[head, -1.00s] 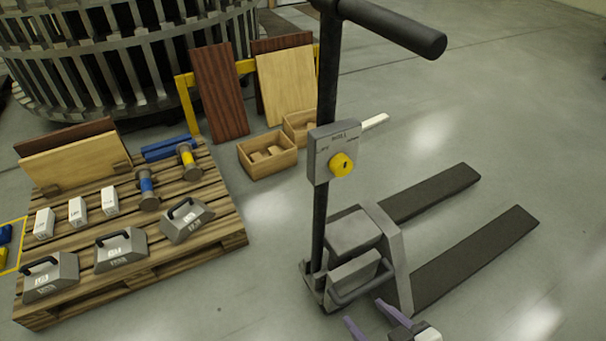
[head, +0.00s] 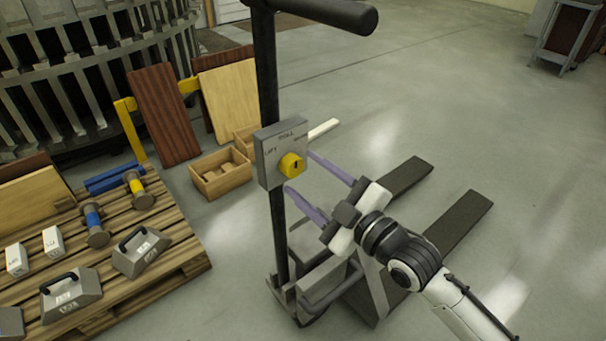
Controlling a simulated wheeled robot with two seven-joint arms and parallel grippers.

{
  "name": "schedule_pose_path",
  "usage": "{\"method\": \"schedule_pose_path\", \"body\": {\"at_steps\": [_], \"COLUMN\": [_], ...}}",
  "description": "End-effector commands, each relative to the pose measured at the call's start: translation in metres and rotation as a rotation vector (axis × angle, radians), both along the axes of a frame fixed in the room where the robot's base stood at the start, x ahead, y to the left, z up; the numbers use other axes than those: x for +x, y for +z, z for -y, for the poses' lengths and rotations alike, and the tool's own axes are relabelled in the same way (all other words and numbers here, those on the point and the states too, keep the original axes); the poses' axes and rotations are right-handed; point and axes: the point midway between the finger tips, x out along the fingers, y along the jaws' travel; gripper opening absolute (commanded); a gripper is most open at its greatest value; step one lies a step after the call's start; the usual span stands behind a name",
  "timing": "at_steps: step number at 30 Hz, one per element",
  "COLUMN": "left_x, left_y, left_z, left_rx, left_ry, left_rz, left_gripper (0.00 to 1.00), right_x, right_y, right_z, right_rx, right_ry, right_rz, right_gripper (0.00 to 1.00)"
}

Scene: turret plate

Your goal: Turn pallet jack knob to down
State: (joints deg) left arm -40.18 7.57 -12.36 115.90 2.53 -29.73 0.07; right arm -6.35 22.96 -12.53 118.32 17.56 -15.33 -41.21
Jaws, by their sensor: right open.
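The pallet jack (head: 270,95) stands upright in the middle of the head view. A grey control box (head: 268,165) is on its mast, with lettering for LIFT at the left and ROLL at the top; the right label is too small to read surely. The yellow knob (head: 291,164) sits on the box's face, with a small dark mark on it. My right gripper (head: 300,172) is open, its purple fingers pointing left toward the knob, one above right and one below. Whether the fingers touch the knob I cannot tell. My left gripper is not in view.
A wooden pallet (head: 185,255) with grey handled weights (head: 142,252), white blocks and rollers lies at the left. An open wooden crate (head: 221,173) and leaning boards (head: 165,115) stand behind. The jack's forks (head: 450,222) extend right.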

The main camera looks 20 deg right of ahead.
Motion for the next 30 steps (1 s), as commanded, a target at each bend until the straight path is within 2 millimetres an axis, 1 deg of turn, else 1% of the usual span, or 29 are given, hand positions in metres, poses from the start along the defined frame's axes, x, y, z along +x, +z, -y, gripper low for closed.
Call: {"method": "schedule_pose_path", "body": {"at_steps": [1, 3, 6, 14, 21, 30], "left_x": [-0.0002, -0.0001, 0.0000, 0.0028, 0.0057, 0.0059], "left_y": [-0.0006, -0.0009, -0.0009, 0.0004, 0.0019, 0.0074], "left_z": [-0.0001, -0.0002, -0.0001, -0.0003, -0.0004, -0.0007], "left_rx": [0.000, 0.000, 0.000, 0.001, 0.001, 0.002], "left_ry": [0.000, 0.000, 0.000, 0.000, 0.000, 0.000], "left_rz": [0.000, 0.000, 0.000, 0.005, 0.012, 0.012], "left_gripper": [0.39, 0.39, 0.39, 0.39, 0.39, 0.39], "right_x": [0.0058, 0.0106, 0.0143, 0.0149, 0.0146, 0.0145], "right_y": [0.0004, 0.0000, -0.0001, -0.0005, -0.0005, 0.0007], "right_z": [-0.0021, -0.0041, -0.0058, -0.0061, -0.0060, -0.0059], "right_rx": [0.002, 0.000, 0.000, -0.001, -0.001, 0.032], "right_ry": [-0.001, -0.001, 0.001, 0.001, 0.000, 0.001], "right_rz": [0.002, 0.001, -0.001, -0.002, -0.001, -0.014], "right_gripper": [0.54, 0.54, 0.54, 0.54, 0.13, 0.13]}}
